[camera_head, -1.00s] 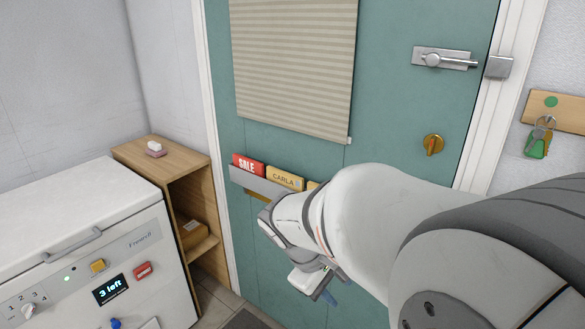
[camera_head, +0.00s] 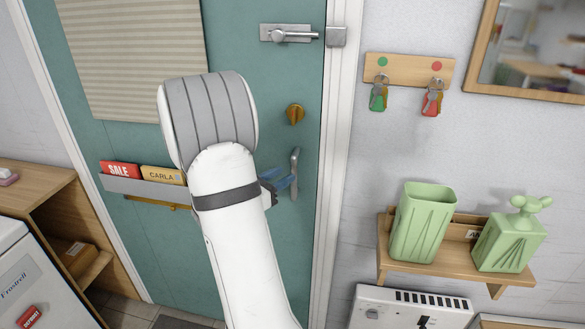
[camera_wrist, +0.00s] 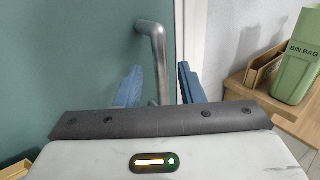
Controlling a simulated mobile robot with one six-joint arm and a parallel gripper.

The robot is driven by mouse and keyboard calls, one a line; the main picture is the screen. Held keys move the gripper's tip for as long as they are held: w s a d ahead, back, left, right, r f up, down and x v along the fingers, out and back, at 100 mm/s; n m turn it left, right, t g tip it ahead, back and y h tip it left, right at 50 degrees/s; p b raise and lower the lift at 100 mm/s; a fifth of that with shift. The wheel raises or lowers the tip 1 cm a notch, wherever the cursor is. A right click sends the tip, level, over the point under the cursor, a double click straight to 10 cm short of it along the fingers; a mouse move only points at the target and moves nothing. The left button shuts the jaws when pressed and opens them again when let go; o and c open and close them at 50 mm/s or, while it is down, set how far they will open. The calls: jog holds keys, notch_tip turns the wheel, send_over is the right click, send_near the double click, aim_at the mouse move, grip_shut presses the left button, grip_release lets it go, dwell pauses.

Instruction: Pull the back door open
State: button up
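The back door (camera_head: 250,90) is teal and stands shut in its white frame. Its silver lever handle (camera_head: 295,172) is on the right side, below a brass thumb-turn (camera_head: 295,113). A silver slide bolt (camera_head: 290,34) sits higher up; its bar seems to end just short of the keeper (camera_head: 336,36). My gripper (camera_head: 278,183) is at the handle, partly hidden behind my arm. In the wrist view my gripper (camera_wrist: 160,88) has its blue fingers apart, with the handle (camera_wrist: 160,62) between them. No clear contact shows.
A letter rack (camera_head: 145,188) with cards hangs on the door, and a blind (camera_head: 130,50) above it. Right of the frame are a key board (camera_head: 408,68) and a shelf (camera_head: 400,262) with green containers. A wooden cabinet (camera_head: 35,180) stands left.

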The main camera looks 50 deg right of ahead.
aim_at(292, 170)
jog(key=d, duration=0.5)
jog(key=shift+s+d+p, duration=0.1)
jog(key=shift+s+p, duration=0.15)
jog(key=shift+p, duration=0.15)
grip_shut()
